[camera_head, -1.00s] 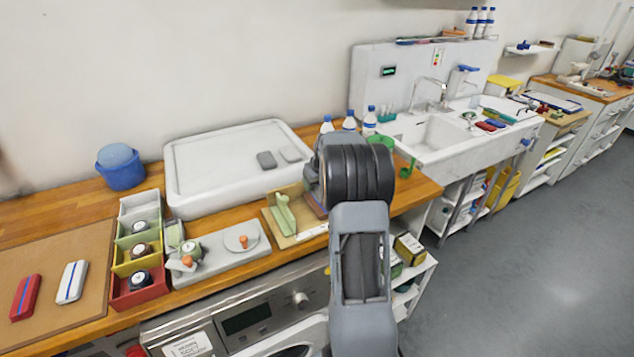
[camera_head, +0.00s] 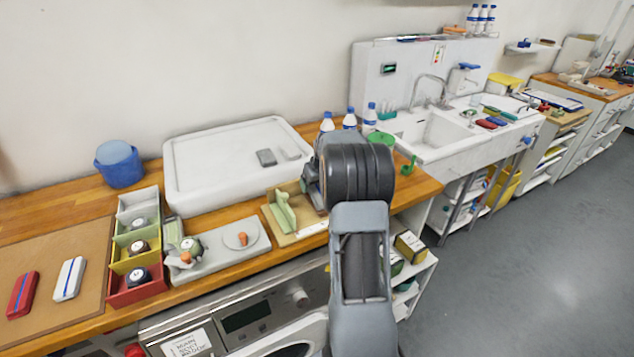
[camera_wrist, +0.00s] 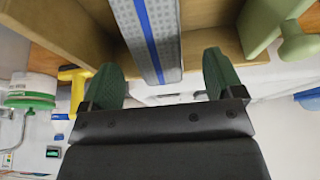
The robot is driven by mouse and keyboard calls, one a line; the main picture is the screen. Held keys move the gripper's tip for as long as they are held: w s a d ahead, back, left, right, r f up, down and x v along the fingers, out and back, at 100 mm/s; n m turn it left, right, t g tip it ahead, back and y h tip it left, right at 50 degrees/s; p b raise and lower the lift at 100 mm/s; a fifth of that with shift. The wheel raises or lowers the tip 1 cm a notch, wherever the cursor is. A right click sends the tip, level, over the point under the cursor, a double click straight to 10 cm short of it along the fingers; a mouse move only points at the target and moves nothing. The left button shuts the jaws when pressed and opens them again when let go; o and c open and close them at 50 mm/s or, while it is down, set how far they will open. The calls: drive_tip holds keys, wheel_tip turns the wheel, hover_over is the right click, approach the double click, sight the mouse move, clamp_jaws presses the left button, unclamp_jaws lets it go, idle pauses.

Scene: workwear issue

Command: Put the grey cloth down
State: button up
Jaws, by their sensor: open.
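The grey cloth with a blue stripe (camera_wrist: 150,35) shows in the wrist view, a flat folded strip over the wooden tray (camera_wrist: 205,45). My gripper (camera_wrist: 162,80) is open, with one green fingertip on each side of the cloth's near end and a gap on both sides. I cannot tell whether the cloth rests fully on the tray floor. In the head view, the tray (camera_head: 285,239) stands on the worktop, and my arm hides the cloth and my fingertips.
A pale green upright piece (camera_head: 283,212) stands in the tray. To the left are a grey board with small items (camera_head: 215,262) and coloured bins (camera_head: 138,296). A large white tray (camera_head: 215,190) lies behind. Bottles (camera_head: 349,120) and the sink (camera_head: 440,135) are to the right.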

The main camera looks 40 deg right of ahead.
drive_tip(key=shift+r+p, duration=0.35)
drive_tip(key=d+b+v, duration=0.1)
drive_tip(key=v, duration=1.1)
drive_tip(key=s+a+r, duration=0.1)
drive_tip(key=s+a, duration=0.3)
drive_tip(key=a, duration=0.5)
drive_tip(key=s+a+r, duration=0.1)
drive_tip(key=s+a, duration=0.2)
drive_tip(key=a, duration=0.5)
drive_tip(key=s+a+f, duration=0.2)
drive_tip(key=s+a, duration=0.3)
drive_tip(key=s, duration=0.1)
drive_tip(key=s+a+f+n, duration=0.1)
drive_tip(key=s+a+f, duration=0.1)
drive_tip(key=s+a, duration=0.3)
drive_tip(key=shift+s+f+n+y, duration=0.3)
drive_tip(key=shift+s+f, duration=0.05)
drive_tip(key=shift+s, duration=0.85)
